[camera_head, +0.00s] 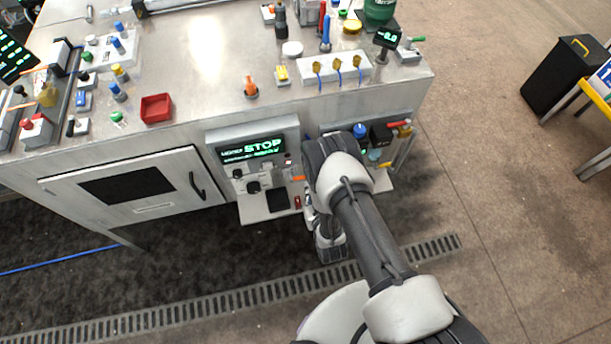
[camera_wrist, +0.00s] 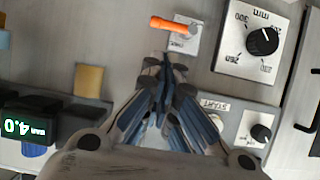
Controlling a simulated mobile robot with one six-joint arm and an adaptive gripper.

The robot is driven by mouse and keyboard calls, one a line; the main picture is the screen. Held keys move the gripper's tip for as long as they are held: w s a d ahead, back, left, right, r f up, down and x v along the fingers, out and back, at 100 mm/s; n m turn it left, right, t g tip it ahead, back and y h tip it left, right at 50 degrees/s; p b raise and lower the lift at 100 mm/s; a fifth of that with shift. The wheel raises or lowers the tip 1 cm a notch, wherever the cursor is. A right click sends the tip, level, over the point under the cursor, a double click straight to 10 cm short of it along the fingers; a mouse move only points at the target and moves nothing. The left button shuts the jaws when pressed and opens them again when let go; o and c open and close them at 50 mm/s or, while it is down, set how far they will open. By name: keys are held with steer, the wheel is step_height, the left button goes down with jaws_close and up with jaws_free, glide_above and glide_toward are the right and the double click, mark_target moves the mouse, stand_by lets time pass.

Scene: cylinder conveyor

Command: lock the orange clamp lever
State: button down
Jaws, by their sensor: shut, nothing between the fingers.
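The orange clamp lever (camera_wrist: 173,25) shows in the wrist view at the top, on a small pale plate (camera_wrist: 186,40). It lies nearly level across the picture, its left end thicker. In the head view a small orange bar (camera_head: 297,178), which seems to be this lever, shows on the front panel just left of my arm. My gripper (camera_wrist: 163,68) is shut and empty in the wrist view. Its fingertips are just below the lever in the picture; I cannot tell whether they touch the plate. In the head view my arm mostly hides the gripper.
A black dial (camera_wrist: 262,41) and a smaller knob (camera_wrist: 260,132) are right of the fingers. A yellow block (camera_wrist: 89,80) and a green-lit display (camera_wrist: 24,127) are to the left. The panel's STOP screen (camera_head: 252,149) is left of my arm. Open floor (camera_head: 500,220) lies right.

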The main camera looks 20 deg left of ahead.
steer(key=b+x, duration=0.3)
steer(key=x, duration=0.7)
steer(key=shift+b, duration=0.3)
steer(key=shift+d, duration=0.1)
steer(key=shift+d, duration=0.1)
steer(key=shift+f, duration=0.1)
